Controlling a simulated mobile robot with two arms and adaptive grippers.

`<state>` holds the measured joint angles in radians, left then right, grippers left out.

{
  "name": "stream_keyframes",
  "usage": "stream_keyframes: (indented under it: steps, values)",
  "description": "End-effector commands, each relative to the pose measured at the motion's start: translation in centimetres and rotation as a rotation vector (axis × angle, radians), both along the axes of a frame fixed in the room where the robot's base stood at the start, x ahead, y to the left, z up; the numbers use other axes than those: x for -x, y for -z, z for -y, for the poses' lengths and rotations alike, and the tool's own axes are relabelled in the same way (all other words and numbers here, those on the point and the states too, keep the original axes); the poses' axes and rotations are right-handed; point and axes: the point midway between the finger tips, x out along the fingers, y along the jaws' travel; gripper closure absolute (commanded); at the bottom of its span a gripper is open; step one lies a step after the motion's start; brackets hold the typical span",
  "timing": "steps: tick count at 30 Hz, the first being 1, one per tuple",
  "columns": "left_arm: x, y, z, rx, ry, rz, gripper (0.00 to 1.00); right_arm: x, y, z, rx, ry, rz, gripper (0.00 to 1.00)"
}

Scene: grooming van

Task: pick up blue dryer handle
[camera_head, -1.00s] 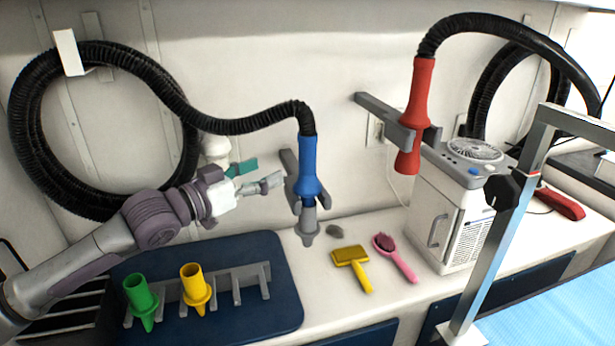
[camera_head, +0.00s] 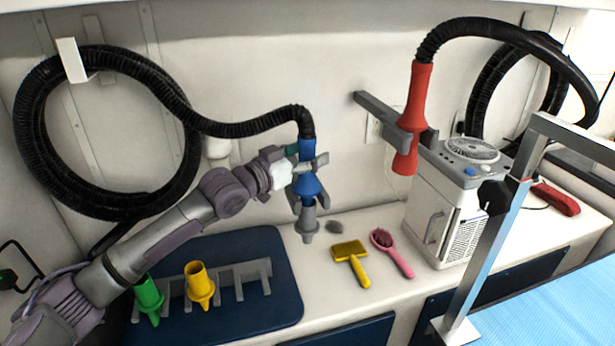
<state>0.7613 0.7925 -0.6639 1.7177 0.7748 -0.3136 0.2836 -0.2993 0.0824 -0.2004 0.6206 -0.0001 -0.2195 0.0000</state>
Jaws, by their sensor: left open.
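The blue dryer handle (camera_head: 306,184) hangs upright in a grey wall holder, with a black hose (camera_head: 240,127) running from its top and a grey nozzle (camera_head: 307,222) at its lower end. My left gripper (camera_head: 307,166) is at the handle's upper part, coming from the left. Its fingers are open and reach around or across the handle; contact cannot be told. My left arm covers part of the counter. My right gripper is not in view.
A red dryer handle (camera_head: 415,110) hangs in another holder (camera_head: 380,114) to the right. A white dryer unit (camera_head: 435,205), yellow brush (camera_head: 350,255) and pink brush (camera_head: 392,252) stand or lie on the counter. Green (camera_head: 148,298) and yellow (camera_head: 199,285) nozzles sit in a rack on a blue mat (camera_head: 268,250).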

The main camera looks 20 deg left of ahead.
Motion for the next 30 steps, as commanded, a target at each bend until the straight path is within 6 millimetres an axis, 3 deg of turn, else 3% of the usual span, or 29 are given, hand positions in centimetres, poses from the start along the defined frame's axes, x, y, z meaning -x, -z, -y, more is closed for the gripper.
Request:
stream_keyframes:
  steps: [4, 17, 30]
  values:
    - [0.0, 0.1, 0.0, 0.0, 0.0, 0.0, 0.3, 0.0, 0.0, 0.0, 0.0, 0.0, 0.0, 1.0]
    - [0.1, 0.1, 0.0, 0.0, 0.0, 0.0, 1.0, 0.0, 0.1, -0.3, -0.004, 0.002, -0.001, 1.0]
    - [0.4, -1.0, 0.2, 0.003, 0.001, 0.007, 1.0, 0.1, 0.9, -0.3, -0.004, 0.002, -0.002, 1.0]
